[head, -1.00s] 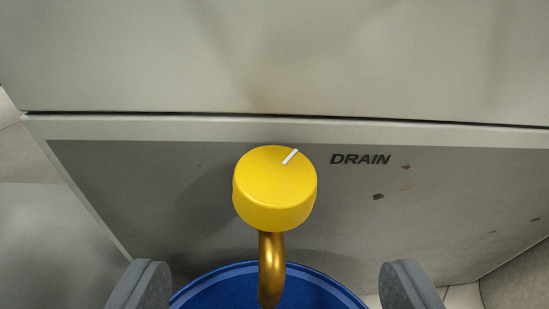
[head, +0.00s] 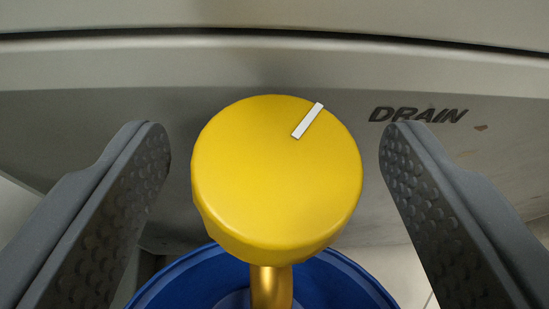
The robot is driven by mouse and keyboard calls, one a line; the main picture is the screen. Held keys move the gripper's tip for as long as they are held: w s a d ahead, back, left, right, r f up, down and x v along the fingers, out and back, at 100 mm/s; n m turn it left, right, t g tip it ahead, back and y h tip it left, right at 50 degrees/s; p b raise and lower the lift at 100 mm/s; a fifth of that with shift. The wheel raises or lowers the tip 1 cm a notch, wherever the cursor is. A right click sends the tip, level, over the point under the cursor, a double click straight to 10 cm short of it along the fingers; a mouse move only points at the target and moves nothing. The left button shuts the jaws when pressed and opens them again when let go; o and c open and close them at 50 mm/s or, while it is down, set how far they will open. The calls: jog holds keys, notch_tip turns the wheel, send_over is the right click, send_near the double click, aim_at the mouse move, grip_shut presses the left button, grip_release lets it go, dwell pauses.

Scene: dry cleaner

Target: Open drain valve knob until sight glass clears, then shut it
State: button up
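The yellow round drain valve knob (head: 260,185) is in the middle of the head view, in front of the grey panel. Its white mark (head: 308,121) points to the upper right. A brass pipe (head: 270,287) comes down below the knob. My gripper (head: 272,150) is open, with one grey finger on each side of the knob. A gap shows between each finger and the knob, so neither touches it. The sight glass is not in view.
A blue bucket (head: 358,283) stands below the pipe. The grey panel (head: 100,115) behind carries the printed word DRAIN (head: 418,115). A dark seam (head: 200,34) runs across above it. Light floor (head: 408,270) shows at the lower right.

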jog(key=c, duration=0.8)
jog(key=shift+d, duration=0.25)
jog(key=shift+a, duration=0.1)
